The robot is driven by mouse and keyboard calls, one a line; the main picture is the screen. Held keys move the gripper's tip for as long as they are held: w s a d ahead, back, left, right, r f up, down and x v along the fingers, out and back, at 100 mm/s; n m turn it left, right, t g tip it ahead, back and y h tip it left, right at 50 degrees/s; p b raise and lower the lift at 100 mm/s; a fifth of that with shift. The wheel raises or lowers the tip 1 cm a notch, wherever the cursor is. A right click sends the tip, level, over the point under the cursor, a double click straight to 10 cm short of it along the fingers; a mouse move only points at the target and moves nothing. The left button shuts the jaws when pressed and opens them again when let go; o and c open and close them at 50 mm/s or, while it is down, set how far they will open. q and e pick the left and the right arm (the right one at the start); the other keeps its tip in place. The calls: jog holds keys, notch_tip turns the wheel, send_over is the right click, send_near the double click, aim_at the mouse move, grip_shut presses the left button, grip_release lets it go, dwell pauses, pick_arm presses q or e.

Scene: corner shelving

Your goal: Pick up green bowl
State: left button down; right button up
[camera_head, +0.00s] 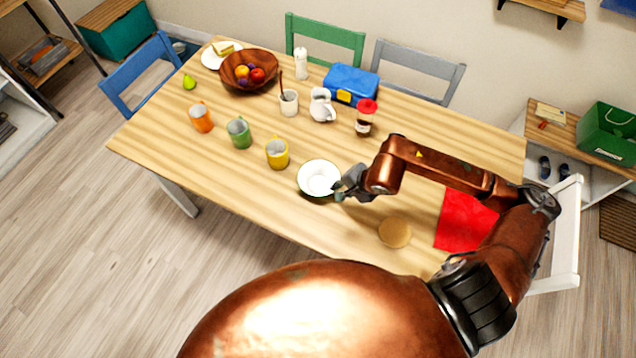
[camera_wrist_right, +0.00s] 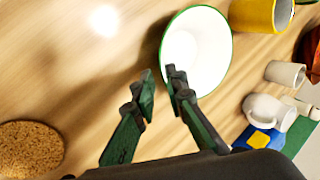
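The green bowl (camera_head: 319,176) shows a white inside and a thin green rim. It stands upright on the table near the front edge, left of my right gripper (camera_head: 343,187). In the right wrist view the bowl (camera_wrist_right: 207,45) lies just beyond my right gripper (camera_wrist_right: 160,74). The fingers are apart with nothing held between them. One fingertip overlaps the bowl's inside in the picture, the other lies outside the rim; I cannot tell whether either touches it. My left gripper is not in view.
The wooden table (camera_head: 250,190) holds a yellow mug (camera_head: 277,154), a green mug (camera_head: 239,133), an orange mug (camera_head: 201,118), a white jug (camera_head: 321,106) and a blue box (camera_head: 350,83). A round cork mat (camera_head: 395,232) and red cloth (camera_head: 465,220) lie right.

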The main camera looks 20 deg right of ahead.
aim_at(319, 181)
jog(key=x, duration=0.7)
jog(key=shift+w+d+r, duration=0.15)
jog(key=shift+w, duration=0.05)
jog(key=shift+c, duration=0.3)
grip_shut()
